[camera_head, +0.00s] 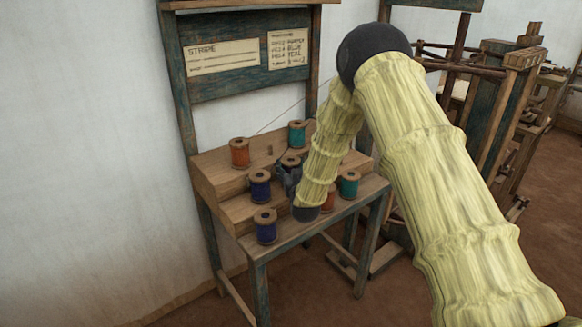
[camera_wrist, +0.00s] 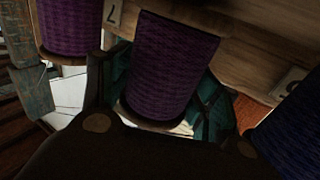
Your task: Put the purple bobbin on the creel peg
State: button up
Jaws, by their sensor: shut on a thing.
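The purple bobbin (camera_wrist: 172,62) is upright-looking but tilted in the wrist view, between the fingers of my gripper (camera_wrist: 168,110), which is shut on it. In the head view my gripper (camera_head: 288,180) is at the stepped wooden creel stand, mostly hidden by my arm. A dark purplish bobbin (camera_head: 290,161) shows just behind it; I cannot tell surely whether it is the held one. A second purple bobbin (camera_wrist: 68,27) is at the upper left of the wrist view. The creel peg for the bobbin cannot be made out clearly.
The stand (camera_head: 228,179) also holds an orange bobbin (camera_head: 239,152), teal bobbins (camera_head: 297,134) (camera_head: 349,184), dark blue-purple bobbins (camera_head: 260,185) (camera_head: 265,226) and a red bobbin (camera_head: 328,198). A thread runs above it. A board with paper labels (camera_head: 222,57) stands behind. Loom frames are at right.

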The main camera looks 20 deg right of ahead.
jog(key=shift+f, duration=0.25)
jog(key=o, duration=1.2)
jog(key=o, duration=0.3)
jog(key=shift+r, duration=0.1)
notch_tip(320, 180, up, 7)
jog(key=p, duration=0.2)
jog(key=shift+p, duration=0.35)
